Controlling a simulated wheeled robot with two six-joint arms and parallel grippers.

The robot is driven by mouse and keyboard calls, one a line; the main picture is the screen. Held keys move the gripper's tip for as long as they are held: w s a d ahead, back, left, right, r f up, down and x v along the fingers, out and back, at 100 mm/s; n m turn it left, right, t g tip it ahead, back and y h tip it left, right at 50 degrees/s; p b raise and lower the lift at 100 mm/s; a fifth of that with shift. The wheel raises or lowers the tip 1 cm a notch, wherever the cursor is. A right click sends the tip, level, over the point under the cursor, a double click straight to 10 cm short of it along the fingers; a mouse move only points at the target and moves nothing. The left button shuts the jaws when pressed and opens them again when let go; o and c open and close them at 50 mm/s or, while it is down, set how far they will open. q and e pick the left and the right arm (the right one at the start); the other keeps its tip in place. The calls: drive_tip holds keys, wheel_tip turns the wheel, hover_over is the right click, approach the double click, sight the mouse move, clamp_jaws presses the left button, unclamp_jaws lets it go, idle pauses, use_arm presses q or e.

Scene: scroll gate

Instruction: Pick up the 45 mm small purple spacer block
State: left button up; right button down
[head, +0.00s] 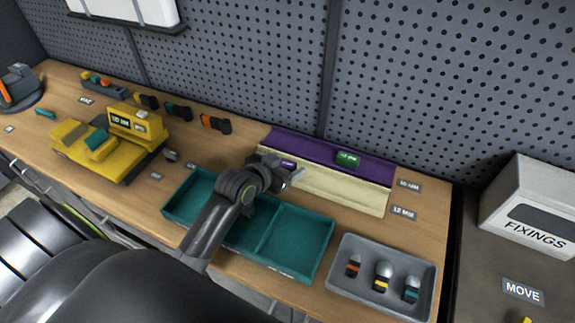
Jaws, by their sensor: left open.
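A small purple block (288,163) with a pale label lies near the left end of the two-coloured strip, where the purple band meets the cream band. My left gripper (287,177) is open, just in front of the block and close to it. The gripper and wrist hide part of the area around the block. I cannot tell whether the fingers touch it. My right gripper is not in view.
A green labelled block (347,158) sits on the purple band (310,147). The cream band (345,190) is mostly bare. A teal divided tray (318,245) lies below my left arm. A grey tray (341,283) holds several capped pieces. A yellow machine (72,132) stands left.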

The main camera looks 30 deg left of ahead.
use_arm(q)
drive_tip(key=shift+c, duration=0.3)
drive_tip(key=c, duration=1)
drive_tip(key=shift+r, duration=0.1)
